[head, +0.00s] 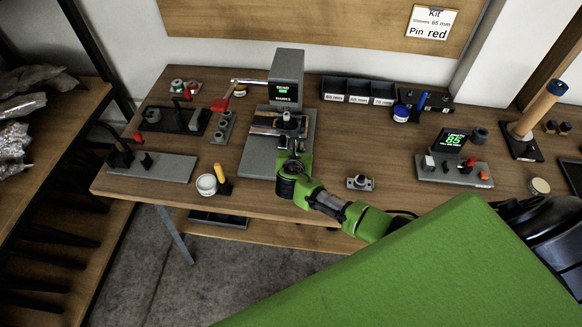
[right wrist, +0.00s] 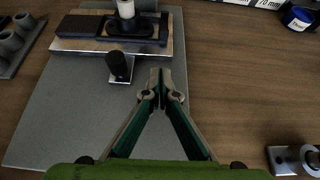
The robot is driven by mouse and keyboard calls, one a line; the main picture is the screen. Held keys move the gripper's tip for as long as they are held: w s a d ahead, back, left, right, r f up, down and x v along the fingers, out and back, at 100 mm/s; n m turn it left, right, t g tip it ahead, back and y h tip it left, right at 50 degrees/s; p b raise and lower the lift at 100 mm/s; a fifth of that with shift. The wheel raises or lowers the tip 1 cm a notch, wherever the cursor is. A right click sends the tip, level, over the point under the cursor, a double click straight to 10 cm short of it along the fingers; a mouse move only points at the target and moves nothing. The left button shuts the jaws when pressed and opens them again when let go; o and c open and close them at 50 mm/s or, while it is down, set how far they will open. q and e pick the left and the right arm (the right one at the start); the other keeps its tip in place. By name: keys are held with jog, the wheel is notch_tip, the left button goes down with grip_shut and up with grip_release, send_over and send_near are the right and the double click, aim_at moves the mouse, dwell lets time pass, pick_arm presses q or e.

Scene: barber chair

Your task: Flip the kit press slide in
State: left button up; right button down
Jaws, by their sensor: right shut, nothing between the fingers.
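The kit press (head: 287,70) stands at the back middle of the table, with a lit green display and a grey base plate (head: 256,163). A pale cylindrical part (right wrist: 126,9) stands in the slide's dark fixture. My right gripper (right wrist: 161,76) is shut and empty over the base plate, just right of the knob and apart from it. In the head view my right gripper (head: 291,160) hides part of the plate. My left gripper is not in view.
A red-handled lever (head: 219,104) sticks out left of the press. A white cup (head: 206,185) and a yellow-handled tool (head: 220,177) stand front left. A small metal block (head: 360,183) lies to the right. Labelled bins (head: 358,91) stand behind.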

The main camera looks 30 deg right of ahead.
jog(key=v, duration=0.3)
jog(key=shift+a, duration=0.25)
jog(key=shift+s+a+r, duration=0.15)
jog(key=shift+s+r, duration=0.05)
jog(key=shift+s, duration=0.3)
jog(key=v, duration=0.3)
jog(key=shift+s+a+r, duration=0.15)
jog(key=shift+s, duration=0.1)
jog(key=shift+v, duration=1.15)
jog(key=shift+s+r, duration=0.1)
jog(key=shift+r, duration=0.05)
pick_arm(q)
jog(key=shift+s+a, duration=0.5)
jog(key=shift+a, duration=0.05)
